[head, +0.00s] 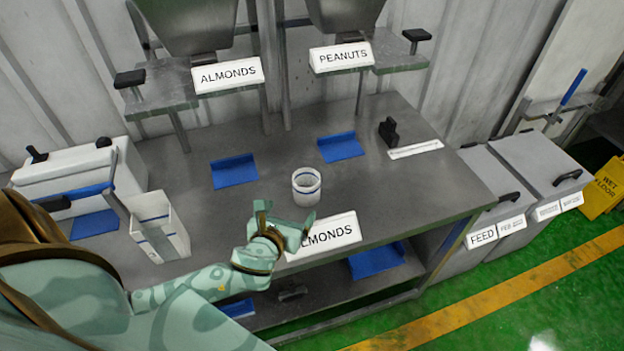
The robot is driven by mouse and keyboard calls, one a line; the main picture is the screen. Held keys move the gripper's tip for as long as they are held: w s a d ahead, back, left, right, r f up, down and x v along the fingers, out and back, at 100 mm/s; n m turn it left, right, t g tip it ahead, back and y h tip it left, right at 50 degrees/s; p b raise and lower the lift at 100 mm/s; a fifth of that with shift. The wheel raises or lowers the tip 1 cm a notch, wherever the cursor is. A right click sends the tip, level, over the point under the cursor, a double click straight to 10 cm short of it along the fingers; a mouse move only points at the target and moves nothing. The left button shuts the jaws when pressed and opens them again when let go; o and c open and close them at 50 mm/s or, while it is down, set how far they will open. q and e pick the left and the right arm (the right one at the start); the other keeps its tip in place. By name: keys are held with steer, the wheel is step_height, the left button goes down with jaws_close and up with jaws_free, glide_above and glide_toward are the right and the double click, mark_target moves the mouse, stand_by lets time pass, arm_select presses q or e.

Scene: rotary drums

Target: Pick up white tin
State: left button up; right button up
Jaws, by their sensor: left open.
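The white tin (306,188) is a small round open-topped cup with a blue band. It stands upright on the grey metal table near the middle of the picture. My left gripper (288,222) is just in front of the tin and a little to its left, at the near edge of the table. It is open and appears empty. I cannot tell whether its fingertips touch the tin. My right gripper is not in view.
A white "ALMONDS" sign (324,237) is at the near table edge, partly behind my left gripper. A tall white open box (160,228) stands to the left. Blue mats (234,171) lie behind the tin, below two labelled hoppers. Grey bins (535,160) stand right.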

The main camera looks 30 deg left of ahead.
mark_target(303, 191)
arm_select(q)
steer(key=b+x, duration=0.2)
steer(key=x, duration=0.8)
steer(key=shift+w+f+b, duration=0.1)
steer(key=shift+w+b, duration=0.1)
steer(key=shift+b, duration=0.1)
steer(key=shift+w+a+f, duration=0.15)
steer(key=shift+w+a, duration=0.1)
steer(key=shift+w, duration=0.2)
steer(key=b+x, duration=0.2)
steer(key=x, duration=0.2)
steer(key=shift+s+a+f, duration=0.1)
steer(key=shift+s, duration=0.05)
steer(key=shift+w+a, duration=0.1)
steer(key=shift+w, duration=0.3)
steer(key=shift+s, duration=0.1)
steer(key=shift+c, duration=0.9)
steer(key=c, duration=0.9)
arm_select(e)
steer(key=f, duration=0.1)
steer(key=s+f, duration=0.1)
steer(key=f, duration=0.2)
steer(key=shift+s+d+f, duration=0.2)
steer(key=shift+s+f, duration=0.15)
